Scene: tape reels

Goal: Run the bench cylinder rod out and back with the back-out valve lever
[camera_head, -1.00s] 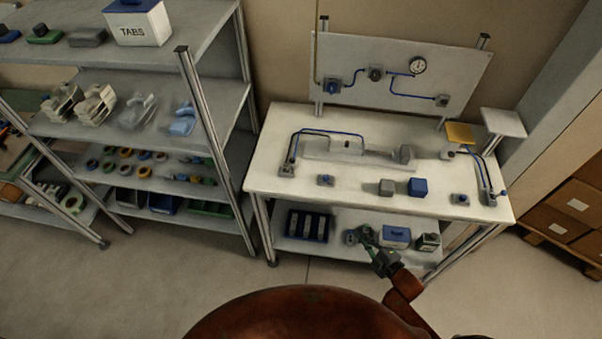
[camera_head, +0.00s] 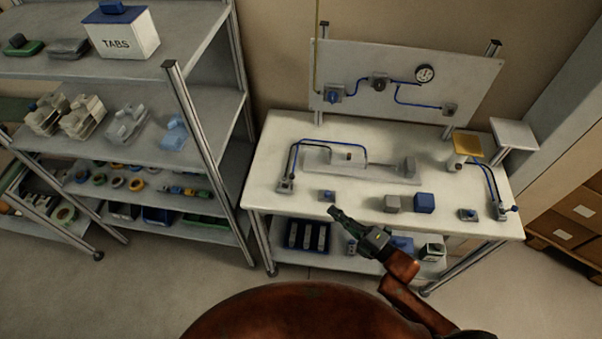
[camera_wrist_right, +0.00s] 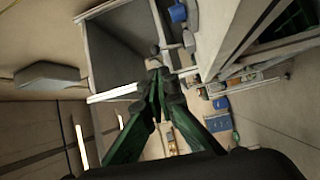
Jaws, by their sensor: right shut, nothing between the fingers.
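The bench cylinder assembly (camera_head: 345,157) lies on a pale plate on the white bench, with a grey block (camera_head: 408,168) at its right end. Blue tubing joins it to a small upright valve (camera_head: 286,185) at the left. A similar valve (camera_head: 502,212) with a blue tip stands at the front right corner. I cannot tell which is the back-out valve. My right gripper (camera_head: 335,212) is shut and empty, in front of the bench's front edge, below a small blue-topped button box (camera_head: 327,195). Its green fingers also show together in the right wrist view (camera_wrist_right: 157,80). My left gripper is not in view.
A grey cube (camera_head: 392,203) and a blue cube (camera_head: 424,202) sit near the bench front, with another small box (camera_head: 467,214) to their right. A back panel (camera_head: 405,85) carries a gauge. A shelf rack (camera_head: 200,110) stands at the left.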

